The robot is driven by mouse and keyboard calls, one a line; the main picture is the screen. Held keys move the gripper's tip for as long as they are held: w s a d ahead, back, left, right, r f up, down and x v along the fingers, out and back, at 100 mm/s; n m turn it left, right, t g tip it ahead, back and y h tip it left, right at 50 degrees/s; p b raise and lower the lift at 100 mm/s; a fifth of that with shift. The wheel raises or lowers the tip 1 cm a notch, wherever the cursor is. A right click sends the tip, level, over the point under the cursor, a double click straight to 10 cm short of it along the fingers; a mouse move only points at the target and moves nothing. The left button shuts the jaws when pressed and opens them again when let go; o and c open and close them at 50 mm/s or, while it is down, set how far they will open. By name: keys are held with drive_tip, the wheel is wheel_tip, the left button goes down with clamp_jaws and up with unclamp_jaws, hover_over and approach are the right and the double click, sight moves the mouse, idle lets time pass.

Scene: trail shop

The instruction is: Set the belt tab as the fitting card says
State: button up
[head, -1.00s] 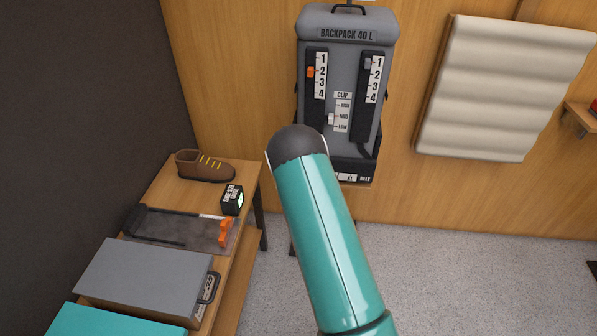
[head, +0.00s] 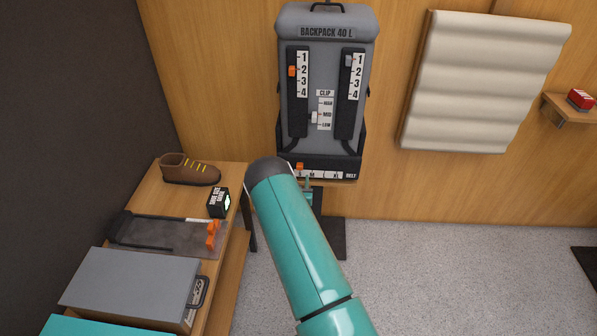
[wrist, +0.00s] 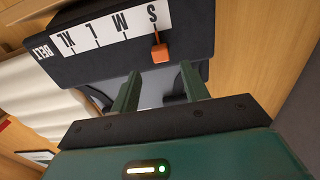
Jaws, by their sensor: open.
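In the wrist view the belt scale (wrist: 105,30) reads S, M, L, XL and the orange tab (wrist: 160,53) stands at the S mark. My gripper (wrist: 161,78) is open and empty. Its two fingers point at the tab from just short of it, one to either side, apart from it. I cannot make out a fitting card in either view.
The left strap's orange slider (head: 292,71) is near 2, the right strap's grey slider (head: 348,60) near 1, the clip slider (head: 314,117) at MID. A bench at left holds a brown shoe (head: 190,170) and a black box (head: 218,203). The floor at right is mostly clear.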

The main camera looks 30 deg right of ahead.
sight(300, 168)
drive_tip(key=shift+x, duration=2.75)
clamp_jaws()
